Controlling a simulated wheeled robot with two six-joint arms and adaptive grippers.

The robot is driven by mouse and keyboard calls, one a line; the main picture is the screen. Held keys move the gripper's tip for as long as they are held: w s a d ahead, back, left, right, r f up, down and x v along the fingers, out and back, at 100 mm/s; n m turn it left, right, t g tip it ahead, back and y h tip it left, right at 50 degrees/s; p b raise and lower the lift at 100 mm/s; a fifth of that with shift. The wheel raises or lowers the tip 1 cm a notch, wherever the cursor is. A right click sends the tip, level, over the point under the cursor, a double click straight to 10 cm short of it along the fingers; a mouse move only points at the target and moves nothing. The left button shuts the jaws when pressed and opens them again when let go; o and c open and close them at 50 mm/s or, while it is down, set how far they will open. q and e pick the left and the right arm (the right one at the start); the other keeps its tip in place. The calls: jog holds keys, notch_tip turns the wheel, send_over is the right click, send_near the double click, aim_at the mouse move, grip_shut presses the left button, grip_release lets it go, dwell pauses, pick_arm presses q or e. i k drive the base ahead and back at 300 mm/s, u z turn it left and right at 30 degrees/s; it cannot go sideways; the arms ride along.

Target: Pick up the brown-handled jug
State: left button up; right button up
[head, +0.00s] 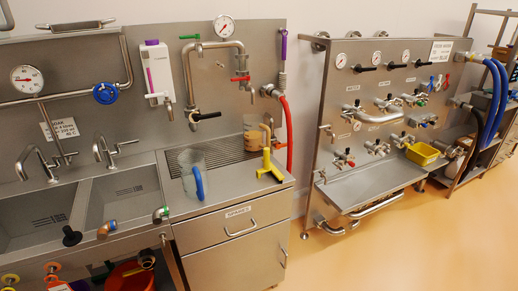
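A jug (252,124) with a brownish, see-through body stands upright at the back right of the ribbed drainboard. What looks like its tan-brown handle (266,134) is on its right side. A yellow tool (268,166) stands just in front of it and hides part of its lower side. A second clear jug (190,160) with a blue handle (199,183) stands nearer, to the left on the same drainboard. Neither of my grippers shows in the head view.
Two sinks (125,195) with taps lie left of the drainboard. A red hose (288,130) hangs right of the brownish jug. A pipe with valves (192,90) rises behind the drainboard. A separate steel panel bench (375,180) stands right, with open floor (400,245) in front.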

aim_at(254, 125)
jog(key=u, duration=0.55)
jog(key=i, duration=0.45)
jog(key=u, duration=0.35)
